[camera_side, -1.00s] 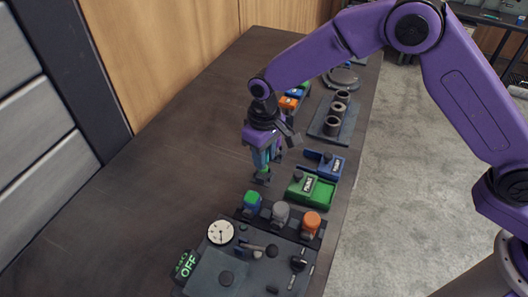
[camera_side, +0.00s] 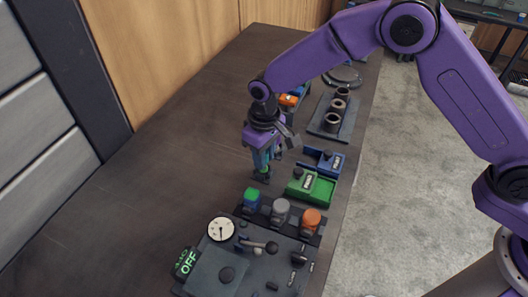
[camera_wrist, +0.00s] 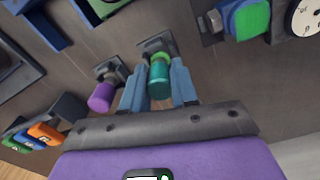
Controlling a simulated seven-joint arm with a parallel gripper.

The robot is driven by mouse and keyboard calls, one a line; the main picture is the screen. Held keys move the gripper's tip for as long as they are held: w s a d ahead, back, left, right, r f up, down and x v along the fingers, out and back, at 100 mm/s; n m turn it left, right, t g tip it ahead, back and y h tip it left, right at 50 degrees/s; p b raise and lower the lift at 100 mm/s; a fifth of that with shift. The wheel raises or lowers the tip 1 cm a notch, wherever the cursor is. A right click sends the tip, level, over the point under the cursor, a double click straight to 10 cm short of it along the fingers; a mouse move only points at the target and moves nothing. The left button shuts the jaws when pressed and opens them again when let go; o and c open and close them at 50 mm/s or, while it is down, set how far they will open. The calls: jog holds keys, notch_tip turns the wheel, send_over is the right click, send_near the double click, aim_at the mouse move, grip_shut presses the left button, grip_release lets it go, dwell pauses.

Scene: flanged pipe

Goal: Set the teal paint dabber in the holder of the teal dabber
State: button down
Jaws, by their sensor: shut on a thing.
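The teal paint dabber (camera_wrist: 158,82) is a short teal cylinder with a green collar at its far end. It stands between the two light blue fingers of my gripper (camera_wrist: 157,88), which is shut on it. In the side view my gripper (camera_side: 263,163) is low over the table, and the dabber is mostly hidden by the fingers. A dark holder (camera_wrist: 153,45) lies at the dabber's green end in the wrist view. The dabber is lined up with it, but I cannot tell how deep it sits.
A purple dabber (camera_wrist: 101,97) stands close on the left in the wrist view, in its own dark holder (camera_wrist: 110,70). Green (camera_side: 252,198), grey and orange knobs stand in front. A green box (camera_side: 311,187) and a blue box (camera_side: 326,161) lie to the right. The table's left side is clear.

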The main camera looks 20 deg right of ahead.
jog(key=shift+f, duration=0.5)
dwell(0.4)
jog(key=shift+c, duration=2)
grip_release()
jog(key=shift+r, duration=0.1)
jog(key=shift+r, duration=3.4)
